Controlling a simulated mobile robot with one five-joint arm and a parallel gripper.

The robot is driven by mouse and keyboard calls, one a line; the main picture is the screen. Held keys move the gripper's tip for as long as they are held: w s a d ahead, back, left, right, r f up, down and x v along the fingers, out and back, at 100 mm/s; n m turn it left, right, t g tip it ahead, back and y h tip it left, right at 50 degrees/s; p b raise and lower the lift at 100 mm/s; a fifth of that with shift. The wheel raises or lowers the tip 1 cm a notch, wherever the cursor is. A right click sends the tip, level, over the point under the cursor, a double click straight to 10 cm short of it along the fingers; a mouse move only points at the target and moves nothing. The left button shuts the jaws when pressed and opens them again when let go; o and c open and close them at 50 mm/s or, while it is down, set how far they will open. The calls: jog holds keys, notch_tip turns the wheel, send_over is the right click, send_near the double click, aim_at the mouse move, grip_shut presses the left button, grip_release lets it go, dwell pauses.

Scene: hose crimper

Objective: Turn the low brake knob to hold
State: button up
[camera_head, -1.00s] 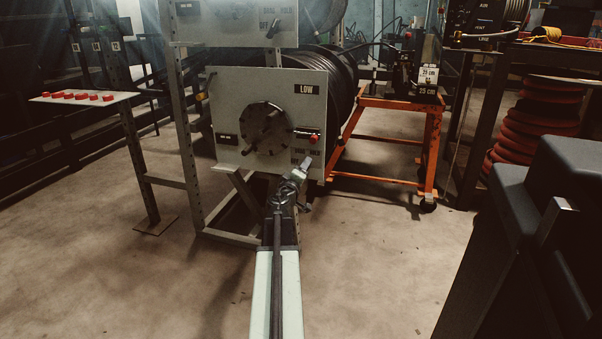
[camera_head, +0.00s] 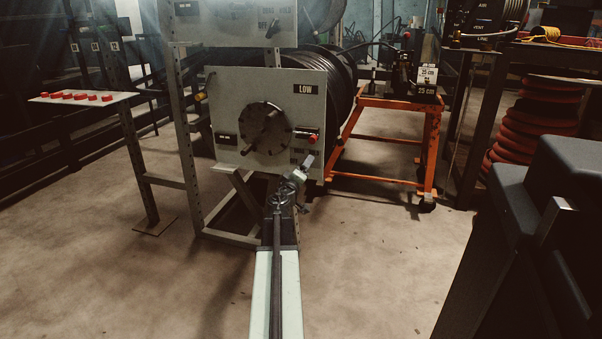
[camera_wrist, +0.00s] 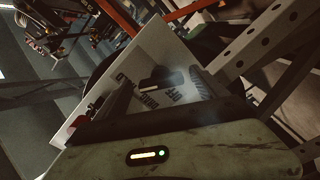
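The low reel's pale panel (camera_head: 300,78) carries a black LOW label, a round hub, and small lettering at its lower right. In the wrist view the panel (camera_wrist: 160,48) is tilted, with OFF and other lettering. A dark knob-like piece (camera_wrist: 162,76) stands on it near the lettering; I take it for the brake knob, and its setting is not clear. My gripper (camera_head: 307,162) is at the panel's lower right corner, hiding part of it. In the wrist view my gripper's fingers (camera_wrist: 163,92) are apart, with the dark piece between and beyond them. Contact cannot be told.
A red-tipped part (camera_head: 313,138) sticks out just above my gripper. The round hub (camera_head: 267,128) with its handles is to the left. An orange cart (camera_head: 385,103) stands to the right, and a small table (camera_head: 84,97) with red pieces at the left.

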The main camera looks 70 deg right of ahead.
jog(key=a, duration=0.7)
jog(key=shift+s+a, duration=0.2)
jog(key=shift+a, duration=0.2)
